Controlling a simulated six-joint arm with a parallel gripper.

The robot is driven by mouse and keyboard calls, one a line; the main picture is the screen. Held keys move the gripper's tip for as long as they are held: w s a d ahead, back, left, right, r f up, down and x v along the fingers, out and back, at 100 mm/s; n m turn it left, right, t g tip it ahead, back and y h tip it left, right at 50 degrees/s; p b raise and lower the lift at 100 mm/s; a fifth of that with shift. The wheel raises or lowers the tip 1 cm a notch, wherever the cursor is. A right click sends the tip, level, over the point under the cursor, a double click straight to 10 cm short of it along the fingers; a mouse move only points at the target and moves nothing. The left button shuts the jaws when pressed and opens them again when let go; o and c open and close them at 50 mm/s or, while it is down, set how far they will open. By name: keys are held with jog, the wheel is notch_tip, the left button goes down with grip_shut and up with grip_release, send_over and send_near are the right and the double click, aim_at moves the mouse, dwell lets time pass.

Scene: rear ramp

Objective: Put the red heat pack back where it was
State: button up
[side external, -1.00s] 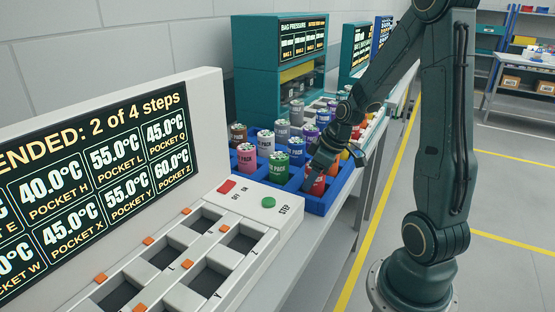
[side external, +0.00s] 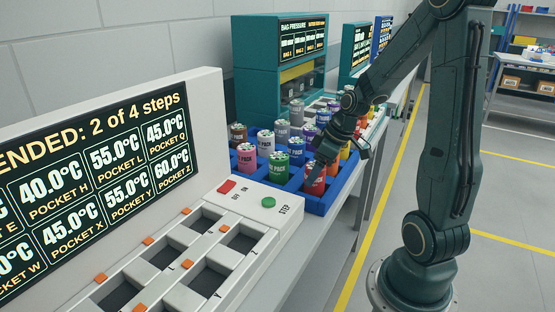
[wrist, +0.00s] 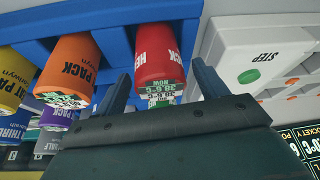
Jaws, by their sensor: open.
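The red heat pack (side external: 314,186) stands in the near right corner of the blue crate (side external: 318,208) in the side external view. My gripper (side external: 325,154) is just above it, open, and hides part of its top. In the wrist view the red heat pack (wrist: 157,45) shows its "HEAT" lettering and a top label reading about 38.6 C. The open fingers of my gripper (wrist: 160,82) lie to either side of the line to the pack, with a gap around it. Its lower part is hidden in the crate.
A green pack (side external: 275,167), a pink pack (side external: 246,157) and an orange pack (wrist: 75,65) stand close by. The white warmer panel (side external: 245,270) has empty pockets, a red OFF/ON button (side external: 227,187) and a green STEP button (side external: 268,202). Its display (side external: 95,165) reads "ENDED: 2 of 4 Steps".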

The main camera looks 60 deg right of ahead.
jog(key=v, duration=0.9)
jog(key=shift+s+r, duration=0.15)
jog(key=shift+r, duration=0.1)
dwell(0.3)
jog(key=s+a+r+m, duration=0.1)
jog(key=s+a+r, duration=0.1)
jog(key=a, duration=0.7)
jog(key=s+a+r+t, duration=0.1)
jog(key=s+a+r, duration=0.1)
jog(key=s+a, duration=0.3)
jog(key=shift+s+a+r+m+h, duration=0.15)
jog(key=shift+a+r+m+h, duration=0.2)
jog(key=shift+a, duration=1.9)
